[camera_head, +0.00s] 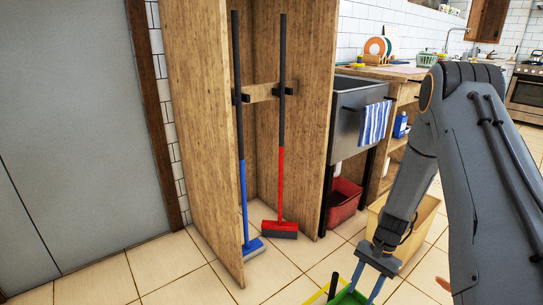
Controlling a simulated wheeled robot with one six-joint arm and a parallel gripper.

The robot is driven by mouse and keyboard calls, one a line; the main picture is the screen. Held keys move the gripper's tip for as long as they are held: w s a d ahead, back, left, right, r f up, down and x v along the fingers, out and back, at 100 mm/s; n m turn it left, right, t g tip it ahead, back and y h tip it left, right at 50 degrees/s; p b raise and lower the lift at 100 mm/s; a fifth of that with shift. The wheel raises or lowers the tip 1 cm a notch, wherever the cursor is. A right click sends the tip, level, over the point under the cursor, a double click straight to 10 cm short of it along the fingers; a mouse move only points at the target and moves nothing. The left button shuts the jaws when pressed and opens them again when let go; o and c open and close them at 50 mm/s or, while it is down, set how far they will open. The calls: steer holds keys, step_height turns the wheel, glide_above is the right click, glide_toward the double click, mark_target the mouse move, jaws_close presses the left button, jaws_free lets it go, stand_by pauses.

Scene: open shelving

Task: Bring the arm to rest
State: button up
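My gripper (367,284) is at the lower right, at the end of my grey arm, pointing down. Its two blue-grey fingers stand apart, so it looks open. A green object (350,297) with a yellow edge shows at the bottom of the picture, around and below the fingertips. It is cut off by the picture edge, and I cannot tell whether the fingers touch it.
A wooden open cabinet (205,130) holds a blue broom (243,190) and a red broom (281,175). A metal sink (355,110) has a striped towel (375,122) and a red bin (343,203) below. A yellowish box (420,238) stands behind my arm. Tiled floor at left front is clear.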

steer(key=s+a+r+n+h+p, duration=0.1)
steer(key=s+a+r+n+p, duration=0.3)
steer(key=r, duration=0.7)
steer(key=s+r+m+t+p, duration=0.15)
steer(key=r+p, duration=0.35)
steer(key=r, duration=0.5)
steer(key=s+a+r+n+g+h+p, duration=0.1)
steer(key=s+r+n+p, duration=0.3)
steer(key=r, duration=0.7)
steer(key=s+a+r+n+p, duration=0.1)
steer(key=s+r+p, duration=0.3)
steer(key=r, duration=0.3)
steer(key=s+a+r+n+t+p, duration=0.1)
steer(key=s+r+p, duration=0.4)
steer(key=r, duration=0.3)
steer(key=s+a+r+n+t+h+p, duration=0.1)
steer(key=s+a+r+p, duration=0.1)
steer(key=s+r+p, duration=0.3)
step_height(320, 180, up, 3)
steer(key=shift+s+r, duration=0.2)
steer(key=shift+c, duration=0.3)
